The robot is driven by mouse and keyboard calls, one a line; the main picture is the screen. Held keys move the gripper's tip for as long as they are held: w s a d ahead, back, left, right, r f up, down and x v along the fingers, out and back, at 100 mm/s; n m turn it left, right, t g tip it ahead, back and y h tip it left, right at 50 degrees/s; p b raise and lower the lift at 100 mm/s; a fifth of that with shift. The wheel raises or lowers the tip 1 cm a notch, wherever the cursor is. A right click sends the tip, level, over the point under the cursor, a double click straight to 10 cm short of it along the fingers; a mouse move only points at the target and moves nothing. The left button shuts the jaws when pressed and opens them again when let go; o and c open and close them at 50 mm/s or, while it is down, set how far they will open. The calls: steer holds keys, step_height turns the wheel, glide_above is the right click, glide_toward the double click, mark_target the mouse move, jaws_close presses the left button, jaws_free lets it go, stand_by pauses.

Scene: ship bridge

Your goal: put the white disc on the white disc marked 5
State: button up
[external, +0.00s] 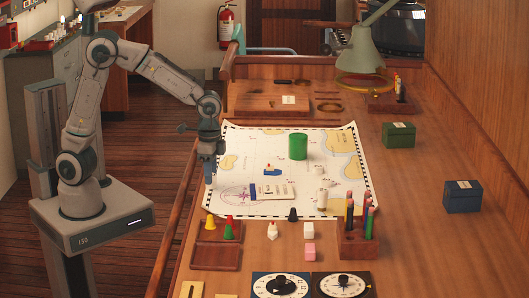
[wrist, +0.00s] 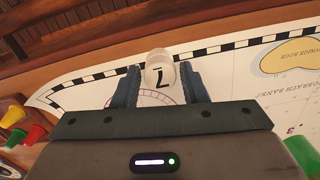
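A white disc with a black 7 (wrist: 160,77) shows in the wrist view, between the two fingertips of my gripper (wrist: 161,86). I cannot tell whether the fingers touch it or whether it stands on another disc. In the external view my gripper (external: 208,173) points down, low at the left edge of the chart; no disc shows there. A pale upright cylinder (external: 322,198) stands on the chart's right part, and a small white piece (external: 319,169) stands farther back. I cannot read a 5 on either.
A green cylinder (external: 298,146) stands on the chart. A pencil holder (external: 359,240) is at the front right. Coloured cones (external: 229,228) stand in a wooden tray (external: 215,256) at front left. A small white block (external: 308,230) and a pink block (external: 309,252) stand in front.

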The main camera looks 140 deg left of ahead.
steer(key=shift+o, duration=0.5)
steer(key=shift+r, duration=0.1)
steer(key=shift+r, duration=0.25)
step_height(320, 180, up, 12)
steer(key=shift+f, duration=0.15)
